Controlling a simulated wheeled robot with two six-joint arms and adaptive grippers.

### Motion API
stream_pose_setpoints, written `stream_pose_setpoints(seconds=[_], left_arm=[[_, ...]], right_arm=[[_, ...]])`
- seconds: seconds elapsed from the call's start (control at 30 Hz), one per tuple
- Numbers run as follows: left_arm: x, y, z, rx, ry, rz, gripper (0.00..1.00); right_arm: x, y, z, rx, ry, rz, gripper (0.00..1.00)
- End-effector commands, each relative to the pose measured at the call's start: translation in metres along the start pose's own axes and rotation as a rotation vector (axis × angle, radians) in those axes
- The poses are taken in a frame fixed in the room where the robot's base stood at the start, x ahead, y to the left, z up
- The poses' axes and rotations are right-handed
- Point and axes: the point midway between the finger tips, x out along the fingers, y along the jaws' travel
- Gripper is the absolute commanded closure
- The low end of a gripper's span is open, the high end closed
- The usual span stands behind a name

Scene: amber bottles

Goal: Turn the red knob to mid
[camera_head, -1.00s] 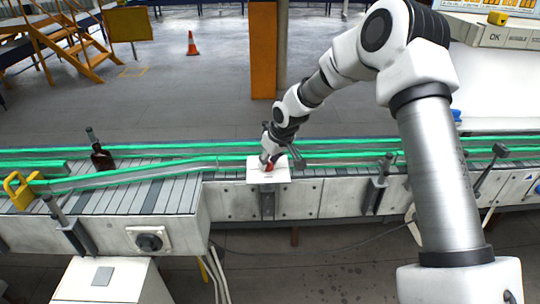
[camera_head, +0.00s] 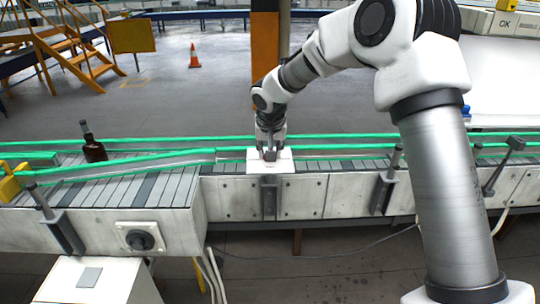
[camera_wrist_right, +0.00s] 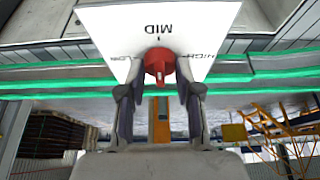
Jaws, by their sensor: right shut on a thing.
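The red knob (camera_wrist_right: 159,62) sits on a white panel (camera_wrist_right: 115,30) in the right wrist view. The panel appears upside down there, with MID printed above the knob and HIGH to its right, partly hidden. My right gripper (camera_wrist_right: 160,88) is shut on the red knob, one finger on each side. A dark mark shows on the knob, but I cannot tell which label it points to. In the head view, my right gripper (camera_head: 270,154) reaches down onto the white panel (camera_head: 285,165) and largely hides the knob. My left gripper is not in view.
A conveyor with green rails (camera_head: 350,151) runs behind the panel. A black rotary switch (camera_head: 139,240) is on the conveyor's front face. Metal posts (camera_head: 386,187) stand along the front edge.

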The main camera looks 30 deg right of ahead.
Motion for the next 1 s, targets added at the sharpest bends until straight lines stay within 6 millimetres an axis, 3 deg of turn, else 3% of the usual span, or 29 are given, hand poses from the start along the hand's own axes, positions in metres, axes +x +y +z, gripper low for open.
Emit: stream_pose_setpoints(seconds=[0.37,0.4,0.47,0.8,1.0], left_arm=[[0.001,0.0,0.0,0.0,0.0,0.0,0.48],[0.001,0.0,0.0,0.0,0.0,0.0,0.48],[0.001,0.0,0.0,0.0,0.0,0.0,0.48],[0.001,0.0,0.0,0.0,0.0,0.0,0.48],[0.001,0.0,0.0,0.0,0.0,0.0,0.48]], right_arm=[[0.002,0.001,0.003,0.005,-0.008,0.004,1.0],[0.002,0.001,0.003,0.005,-0.008,0.004,0.59],[0.002,0.001,0.003,0.005,-0.007,0.004,0.42],[-0.003,0.0,0.0,0.005,-0.002,0.002,0.42],[-0.038,0.0,-0.001,0.005,0.0,0.001,0.42]])
